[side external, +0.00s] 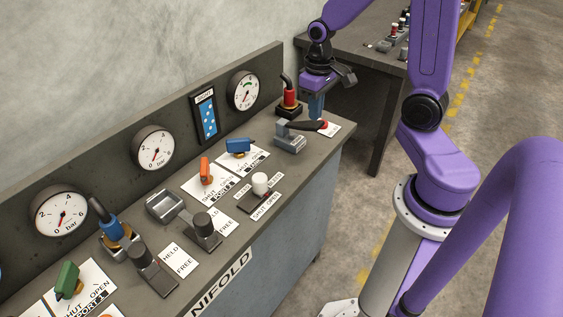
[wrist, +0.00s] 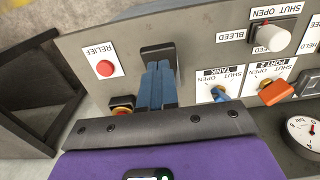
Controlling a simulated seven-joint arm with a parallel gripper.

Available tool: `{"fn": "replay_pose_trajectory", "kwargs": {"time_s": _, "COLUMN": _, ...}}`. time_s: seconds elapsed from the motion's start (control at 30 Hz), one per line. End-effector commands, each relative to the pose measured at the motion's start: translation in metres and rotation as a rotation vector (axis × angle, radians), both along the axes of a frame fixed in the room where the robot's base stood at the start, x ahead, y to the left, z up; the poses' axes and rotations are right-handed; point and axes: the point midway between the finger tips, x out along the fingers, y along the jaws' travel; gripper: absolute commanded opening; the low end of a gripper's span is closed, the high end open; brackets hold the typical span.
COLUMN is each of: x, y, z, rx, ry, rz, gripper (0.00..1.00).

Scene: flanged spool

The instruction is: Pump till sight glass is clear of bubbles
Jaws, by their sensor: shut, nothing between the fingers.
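The sight glass (side external: 206,116) is a blue window in a black frame on the back panel, with several pale bubbles showing in it. A grey pump-like block (side external: 288,141) with a black lever (side external: 303,126) stands near the console's right end. My gripper (side external: 315,114) is shut and empty, its blue fingers pointing down behind or over the lever's right part. In the wrist view the fingers (wrist: 157,84) reach toward a black lever part (wrist: 158,51); I cannot tell whether they touch it. The sight glass is outside the wrist view.
A red RELIEF button (wrist: 106,67) is close beside the fingers. A red-bodied fitting with a black handle (side external: 289,97) stands behind the lever. Blue (side external: 238,146) and orange (side external: 205,172) valve handles and a white bleed knob (side external: 260,183) stand to the left. Gauges (side external: 243,91) line the panel.

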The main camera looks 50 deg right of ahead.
Motion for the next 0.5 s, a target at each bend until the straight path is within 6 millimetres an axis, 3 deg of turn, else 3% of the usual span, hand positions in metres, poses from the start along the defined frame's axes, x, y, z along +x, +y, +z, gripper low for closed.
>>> {"fn": "replay_pose_trajectory", "kwargs": {"time_s": 0.5, "x": 0.000, "y": 0.000, "z": -0.013, "rx": 0.000, "ry": 0.003, "rz": 0.000, "gripper": 0.00}}
